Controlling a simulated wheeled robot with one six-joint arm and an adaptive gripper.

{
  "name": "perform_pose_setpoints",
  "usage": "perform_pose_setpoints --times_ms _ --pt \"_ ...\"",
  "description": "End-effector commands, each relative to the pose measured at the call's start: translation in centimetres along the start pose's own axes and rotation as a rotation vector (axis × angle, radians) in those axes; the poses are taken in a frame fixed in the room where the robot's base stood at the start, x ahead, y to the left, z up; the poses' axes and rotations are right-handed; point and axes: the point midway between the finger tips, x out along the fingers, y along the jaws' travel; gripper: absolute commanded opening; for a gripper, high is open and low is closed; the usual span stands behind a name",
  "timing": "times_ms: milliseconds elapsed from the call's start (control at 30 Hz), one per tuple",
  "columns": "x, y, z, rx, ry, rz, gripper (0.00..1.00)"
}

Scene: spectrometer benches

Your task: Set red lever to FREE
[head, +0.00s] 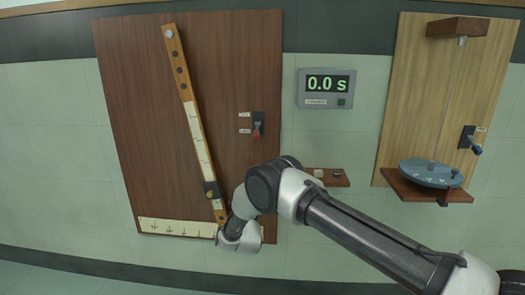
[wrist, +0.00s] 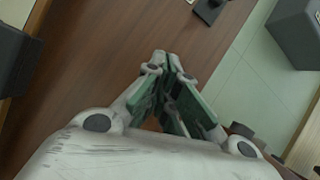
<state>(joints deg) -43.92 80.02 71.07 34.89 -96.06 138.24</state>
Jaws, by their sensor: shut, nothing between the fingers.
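The red lever (head: 256,130) is on a dark mount (head: 258,118) on the brown wooden panel, right of the long pendulum bar. Its red handle points downward, level with the lower of two small pale labels (head: 244,131), whose words are too small to read. In the wrist view, a dark part (wrist: 209,9) on the panel shows at the top edge, probably the lever mount; no red is clear there. My gripper (wrist: 171,66) is shut and empty in front of the panel. In the head view my arm's end is below the lever, and its fingers are hidden.
A wooden pendulum bar (head: 199,140) with a dark slider (head: 211,190) hangs tilted at left. A timer (head: 326,87) reads 0.0 s. A small shelf (head: 332,178) is right of my wrist. A second panel (head: 410,100) with a blue disc (head: 430,172) is at far right.

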Motion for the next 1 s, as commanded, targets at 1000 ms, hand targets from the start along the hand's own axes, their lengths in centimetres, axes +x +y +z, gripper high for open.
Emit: perform_pose_setpoints --times_ms 1000 --pt "3.9 -4.0 3.7 0.356 -0.158 -0.114 0.00"
